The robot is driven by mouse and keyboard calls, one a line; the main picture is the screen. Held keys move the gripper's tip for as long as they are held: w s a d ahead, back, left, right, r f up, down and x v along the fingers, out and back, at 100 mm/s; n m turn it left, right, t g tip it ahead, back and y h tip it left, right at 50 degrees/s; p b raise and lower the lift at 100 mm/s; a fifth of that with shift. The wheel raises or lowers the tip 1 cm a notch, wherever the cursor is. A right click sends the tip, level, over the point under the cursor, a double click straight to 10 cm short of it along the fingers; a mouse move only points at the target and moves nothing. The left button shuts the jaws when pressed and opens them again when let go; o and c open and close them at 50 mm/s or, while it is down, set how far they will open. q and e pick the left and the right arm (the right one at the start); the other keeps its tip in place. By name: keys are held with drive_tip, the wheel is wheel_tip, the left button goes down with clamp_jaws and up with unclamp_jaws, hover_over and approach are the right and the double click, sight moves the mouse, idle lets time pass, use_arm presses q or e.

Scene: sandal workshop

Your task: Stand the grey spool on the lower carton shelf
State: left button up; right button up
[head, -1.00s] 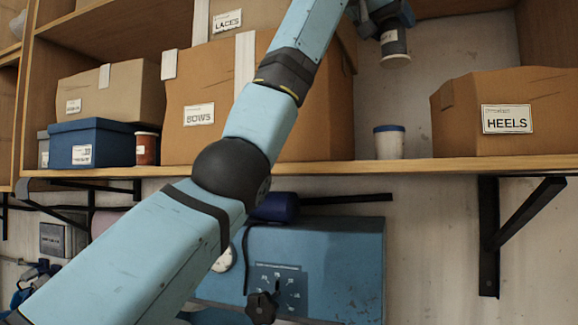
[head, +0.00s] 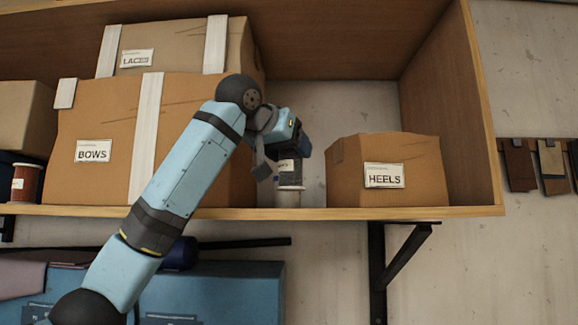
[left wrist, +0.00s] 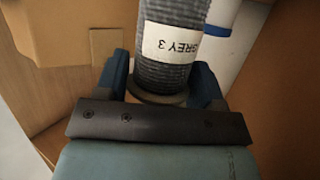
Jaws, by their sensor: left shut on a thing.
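The grey spool (head: 288,170) is between the fingers of my left gripper (head: 283,151), which is shut on it. In the left wrist view the spool (left wrist: 168,62) shows its dark grey thread and a white "GREY 3" label. In the head view it looks upright, over the shelf (head: 250,212) between the BOWS carton (head: 105,120) and the HEELS carton (head: 410,155). I cannot tell whether the spool touches anything. My right gripper is not in view.
The LACES carton (head: 185,48) sits above the BOWS carton. A red-brown spool (head: 27,183) stands at far left. The gap beside the HEELS carton is narrow.

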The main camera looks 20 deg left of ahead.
sight(283, 163)
use_arm(q)
drive_tip(key=f, duration=0.2)
drive_tip(key=shift+w+f, duration=0.2)
drive_tip(key=shift+f, duration=0.55)
drive_tip(key=shift+s+a+f, duration=0.1)
drive_tip(key=shift+a, duration=0.05)
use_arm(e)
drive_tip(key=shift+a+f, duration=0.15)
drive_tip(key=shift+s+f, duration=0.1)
use_arm(q)
drive_tip(key=o, duration=0.5)
drive_tip(key=shift+d+f, duration=0.15)
drive_tip(key=shift+d, duration=0.05)
drive_tip(key=o, duration=0.4)
drive_tip(key=shift+o, duration=0.3)
drive_tip(key=shift+a, duration=0.1)
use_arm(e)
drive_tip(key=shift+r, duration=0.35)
